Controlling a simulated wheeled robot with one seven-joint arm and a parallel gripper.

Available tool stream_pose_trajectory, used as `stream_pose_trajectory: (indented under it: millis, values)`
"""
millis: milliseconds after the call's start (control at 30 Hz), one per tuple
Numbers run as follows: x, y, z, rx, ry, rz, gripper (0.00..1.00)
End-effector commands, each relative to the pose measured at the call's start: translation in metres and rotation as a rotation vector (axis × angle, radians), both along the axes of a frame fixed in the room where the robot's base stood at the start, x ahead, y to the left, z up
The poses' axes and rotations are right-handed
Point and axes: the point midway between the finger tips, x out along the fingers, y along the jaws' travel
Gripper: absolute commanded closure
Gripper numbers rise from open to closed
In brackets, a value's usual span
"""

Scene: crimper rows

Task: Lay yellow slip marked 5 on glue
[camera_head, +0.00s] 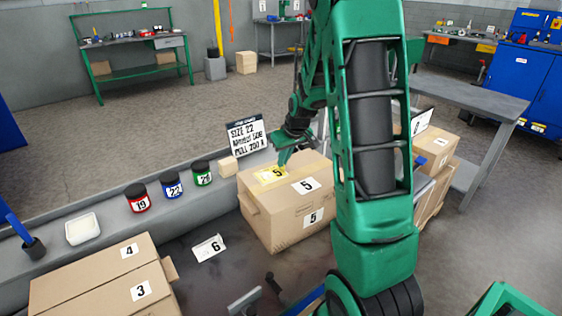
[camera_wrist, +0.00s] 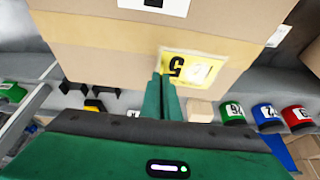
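The yellow slip marked 5 (camera_head: 271,175) is over the top of a brown box (camera_head: 288,233), close to its surface. I cannot tell whether it rests flat on the box. In the wrist view the slip (camera_wrist: 197,67) reaches out from my fingertips, its dark 5 beside them. My gripper (camera_head: 283,162) points down at the slip's far edge. In the wrist view the green fingers of my gripper (camera_wrist: 162,80) are close together, with the slip's edge at their tips. No glue can be made out; the slip and fingers cover part of the box top.
Jars marked 19 (camera_head: 137,198), 22 (camera_head: 172,186) and 21 (camera_head: 202,174) stand on the grey ledge left of the box. A small wooden block (camera_head: 228,167) is beside it. A white card marked 6 (camera_head: 209,248) and a box marked 4 and 3 (camera_head: 95,278) are front left.

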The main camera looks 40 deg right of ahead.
Motion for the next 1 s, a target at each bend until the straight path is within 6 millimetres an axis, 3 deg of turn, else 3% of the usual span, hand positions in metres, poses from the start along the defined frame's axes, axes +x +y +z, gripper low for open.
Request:
stream_pose_trajectory:
  millis: [100,200,633,1000]
  values:
    - [0.0,0.001,0.0,0.001,0.001,0.001,1.0]
    - [0.0,0.001,0.0,0.001,0.001,0.001,0.77]
    - [-0.002,0.0,0.007,0.0,-0.001,0.0,0.76]
    - [-0.025,0.002,0.064,-0.001,-0.003,0.001,0.76]
